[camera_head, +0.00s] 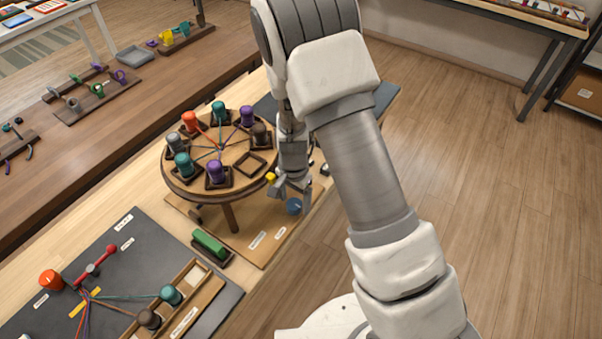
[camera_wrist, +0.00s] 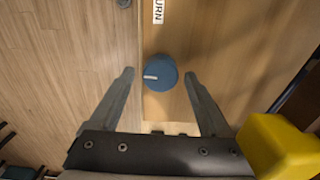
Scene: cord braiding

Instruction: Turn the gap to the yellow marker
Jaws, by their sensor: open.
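The round wooden braiding disc (camera_head: 196,184) carries several coloured bobbins in square seats, with cords meeting near its centre. One seat, the gap (camera_head: 250,164), is empty at the disc's right side. The yellow marker (camera_head: 271,177) is just beyond the rim there, and the gap looks roughly in line with it. A yellow block, seemingly the marker, also shows in the wrist view (camera_wrist: 282,147). The blue knob (camera_head: 294,206) is on the board below the disc; in the wrist view (camera_wrist: 160,72) its white line points left. My gripper (camera_head: 291,192) is open, its fingers appearing either side of the knob; contact is unclear.
A bench (camera_head: 90,140) with racks stands at upper left.

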